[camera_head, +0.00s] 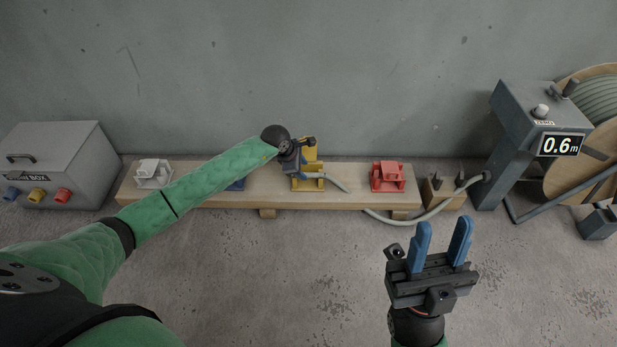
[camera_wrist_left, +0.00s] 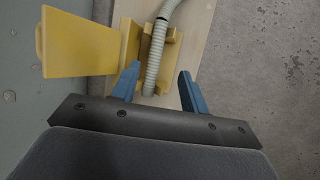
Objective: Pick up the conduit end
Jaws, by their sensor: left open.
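The pale grey ribbed conduit (camera_head: 440,208) runs from the grey machine at the right, sags in front of the bench and comes up to the yellow clamp (camera_head: 309,184). In the left wrist view the conduit end (camera_wrist_left: 152,75) lies in the slot of the yellow clamp (camera_wrist_left: 128,48), whose yellow flap (camera_wrist_left: 78,45) stands open. My left gripper (camera_head: 297,163) is at the yellow clamp. Its blue fingers (camera_wrist_left: 160,75) are open, one on each side of the conduit end, apparently not pressing on it. My right gripper (camera_head: 441,243) is open and empty, in front of the bench.
The low wooden bench (camera_head: 268,198) also carries a white clamp (camera_head: 153,174), a blue one (camera_head: 236,185) and a red one (camera_head: 388,177). A grey box (camera_head: 62,150) stands left. The grey machine (camera_head: 525,115) reads 0.6 m beside a reel (camera_head: 585,150). The floor in front is clear.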

